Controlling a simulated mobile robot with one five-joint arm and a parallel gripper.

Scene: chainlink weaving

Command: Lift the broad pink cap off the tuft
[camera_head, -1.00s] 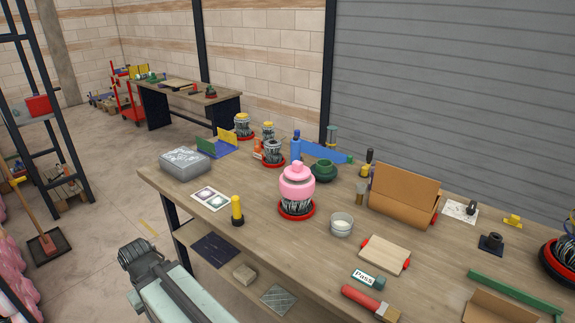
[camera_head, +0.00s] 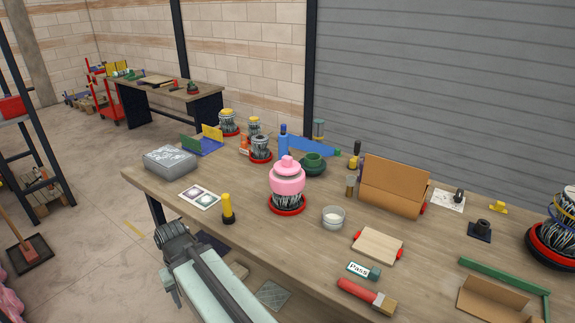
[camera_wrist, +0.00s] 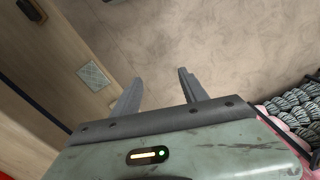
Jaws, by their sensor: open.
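The broad pink cap (camera_head: 287,177) sits over a tuft of grey wire strands (camera_head: 287,199) that stands in a red ring base (camera_head: 288,209) on the workbench. Most of the tuft is hidden under the cap. In the head view my gripper (camera_head: 172,232) is at the bench's front left edge, to the left of and nearer than the cap, and apart from it. In the wrist view my gripper (camera_wrist: 158,88) has its two fingers spread with nothing between them, over the floor.
More tufts stand at the back left.

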